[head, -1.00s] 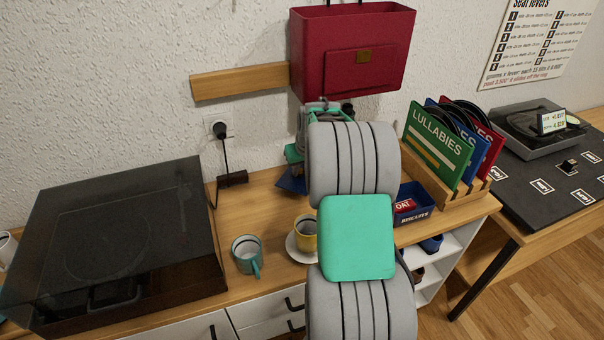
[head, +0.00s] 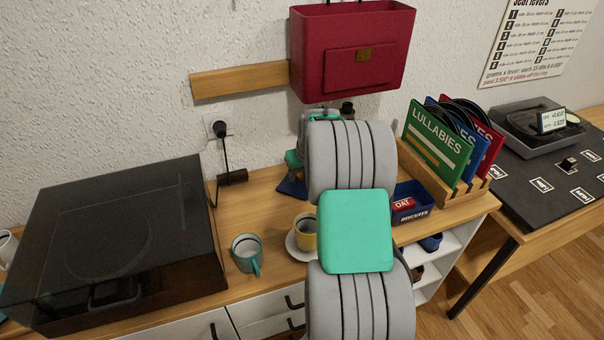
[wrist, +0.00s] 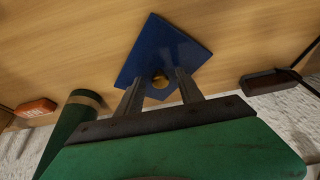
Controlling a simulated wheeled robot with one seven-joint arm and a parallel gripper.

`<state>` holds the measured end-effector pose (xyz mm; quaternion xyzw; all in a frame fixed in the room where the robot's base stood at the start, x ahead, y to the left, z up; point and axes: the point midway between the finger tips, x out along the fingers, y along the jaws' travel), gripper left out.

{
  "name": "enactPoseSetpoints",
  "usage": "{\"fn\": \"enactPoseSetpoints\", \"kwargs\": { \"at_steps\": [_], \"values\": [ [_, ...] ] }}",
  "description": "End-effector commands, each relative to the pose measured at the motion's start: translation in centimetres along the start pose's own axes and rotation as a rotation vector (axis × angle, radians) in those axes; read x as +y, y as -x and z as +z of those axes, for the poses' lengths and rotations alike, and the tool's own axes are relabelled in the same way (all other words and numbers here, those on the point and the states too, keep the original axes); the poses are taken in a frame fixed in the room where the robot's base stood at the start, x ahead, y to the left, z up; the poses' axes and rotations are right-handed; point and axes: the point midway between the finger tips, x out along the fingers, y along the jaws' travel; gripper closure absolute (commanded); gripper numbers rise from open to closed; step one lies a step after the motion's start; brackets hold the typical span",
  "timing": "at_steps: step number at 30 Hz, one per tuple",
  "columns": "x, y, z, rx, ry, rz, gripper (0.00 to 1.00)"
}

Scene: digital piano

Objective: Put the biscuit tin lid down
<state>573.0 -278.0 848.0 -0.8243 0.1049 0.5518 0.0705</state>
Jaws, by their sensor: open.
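The biscuit tin lid is a blue square plate with a round gold knob. In the wrist view the lid (wrist: 165,45) appears to lie flat on the wooden top. My gripper (wrist: 158,90) is open, with its two fingers on either side of the knob and apart from it. In the head view only a corner of the lid (head: 291,188) shows, left of my arm. My arm hides the rest of it and the fingertips. The blue biscuit tin (head: 412,214) stands open to the right of my arm, with a red OAT packet (head: 403,204) in it.
A yellow cup (head: 305,232) on a saucer and a teal mug (head: 246,252) stand in front. A dark adapter (head: 232,178) lies by the wall. In the wrist view a green cylinder (wrist: 68,128) stands close to my gripper. A red holder (head: 352,50) hangs above.

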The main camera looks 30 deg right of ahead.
Motion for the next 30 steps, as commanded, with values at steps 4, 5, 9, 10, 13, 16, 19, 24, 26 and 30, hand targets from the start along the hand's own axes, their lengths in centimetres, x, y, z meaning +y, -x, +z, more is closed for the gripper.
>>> {"fn": "enactPoseSetpoints", "kwargs": {
  "at_steps": [4, 5, 9, 10, 13, 16, 19, 24, 26, 30],
  "values": [
    [0.0, 2.0, -0.2, 0.005, 0.0, 0.001, 0.56],
    [0.0, 2.6, -0.2, 0.004, 0.0, 0.001, 0.56],
    [0.0, 6.4, -0.2, 0.006, 0.001, 0.002, 0.56],
    [0.0, 7.1, -0.2, 0.006, 0.001, 0.002, 0.56],
    [0.1, 9.5, -0.1, 0.005, 0.0, 0.002, 0.56],
    [0.1, 11.2, -0.1, 0.003, -0.001, 0.001, 0.56],
    [-0.2, 12.1, 0.0, 0.0, 0.002, -0.001, 0.56],
    [-6.9, 14.5, 2.8, -0.023, 0.056, -0.027, 0.56],
    [-10.8, 15.8, 5.5, -0.041, 0.092, -0.042, 0.56],
    [-18.0, 18.2, 13.9, -0.085, 0.174, -0.07, 0.56]
  ]
}}
